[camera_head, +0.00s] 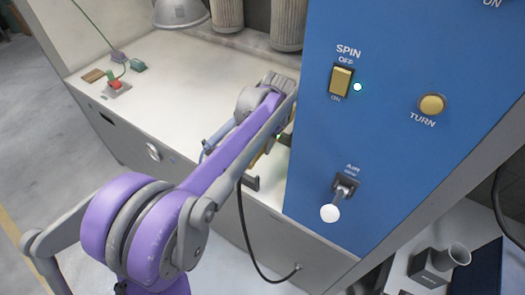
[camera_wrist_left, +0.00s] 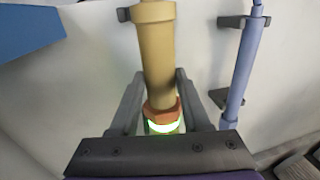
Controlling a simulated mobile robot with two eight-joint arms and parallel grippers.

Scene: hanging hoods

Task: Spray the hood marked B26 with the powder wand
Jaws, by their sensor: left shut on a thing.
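A tan-yellow wand (camera_wrist_left: 157,50) with an orange collar (camera_wrist_left: 162,110) and a glowing green ring fills the middle of the left wrist view. My left gripper (camera_wrist_left: 161,100) is shut on it, one finger on each side near the collar. The wand's upper part is at a dark clip (camera_wrist_left: 124,14) on the pale wall; I cannot tell whether it is still seated there. In the head view my purple left arm hides most of the gripper and wand. No hood marked B26 can be read. A grey dome (camera_head: 181,12) shows at the top edge. My right gripper is not in view.
A blue panel (camera_head: 400,150) carries a SPIN switch (camera_head: 341,81), a TURN button (camera_head: 432,104) and an AIR lever (camera_head: 331,212). A lilac-blue wand (camera_wrist_left: 241,75) hangs in clips beside the held one. A black hose (camera_head: 247,235) loops below. The white bench top (camera_head: 185,80) is mostly clear.

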